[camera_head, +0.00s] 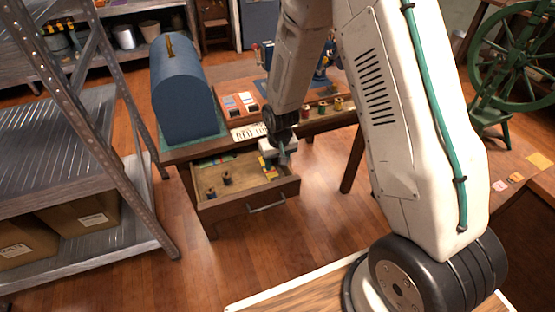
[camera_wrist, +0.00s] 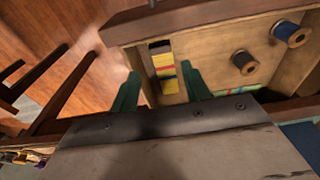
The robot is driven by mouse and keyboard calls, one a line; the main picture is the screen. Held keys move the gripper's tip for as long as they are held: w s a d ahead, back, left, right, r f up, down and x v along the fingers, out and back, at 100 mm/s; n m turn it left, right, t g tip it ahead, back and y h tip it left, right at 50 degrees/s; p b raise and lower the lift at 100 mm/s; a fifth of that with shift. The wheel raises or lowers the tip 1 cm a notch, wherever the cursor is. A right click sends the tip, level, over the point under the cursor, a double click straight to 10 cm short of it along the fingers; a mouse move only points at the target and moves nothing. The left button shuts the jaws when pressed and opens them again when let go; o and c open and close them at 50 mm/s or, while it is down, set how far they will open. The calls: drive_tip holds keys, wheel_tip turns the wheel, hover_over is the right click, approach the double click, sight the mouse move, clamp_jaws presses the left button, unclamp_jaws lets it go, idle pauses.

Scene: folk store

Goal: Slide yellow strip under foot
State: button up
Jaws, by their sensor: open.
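In the wrist view, a yellow strip (camera_wrist: 168,86) lies in a narrow compartment along the side of the open drawer (camera_wrist: 213,55), beside red, pale and dark pieces. My gripper (camera_wrist: 160,88) is open, with its green fingers apart on either side of that compartment. The fingers hold nothing that I can see. In the head view, my gripper (camera_head: 283,156) reaches down into the right part of the drawer (camera_head: 250,205), and yellow shows just left of it. A dark blue machine (camera_head: 325,66) on the table is mostly behind my arm; no foot can be made out.
Two spools (camera_wrist: 288,32) (camera_wrist: 244,62) stand in the drawer. A blue domed case (camera_head: 182,90) stands on the table's left. Thread spools (camera_head: 322,108) line the table's front edge. A metal shelf (camera_head: 120,130) stands at left, a green spinning wheel (camera_head: 513,55) at right.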

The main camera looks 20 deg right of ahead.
sight(276, 178)
drive_tip(key=shift+w+f, duration=0.2)
drive_tip(key=shift+f, duration=1.3)
drive_tip(key=shift+w+f, duration=0.15)
drive_tip(key=shift+f, duration=1.4)
drive_tip(key=shift+w+f, duration=0.2)
drive_tip(key=shift+f, duration=1.3)
drive_tip(key=c, duration=0.6)
drive_tip(key=shift+r, duration=0.1)
drive_tip(key=shift+r, duration=1.65)
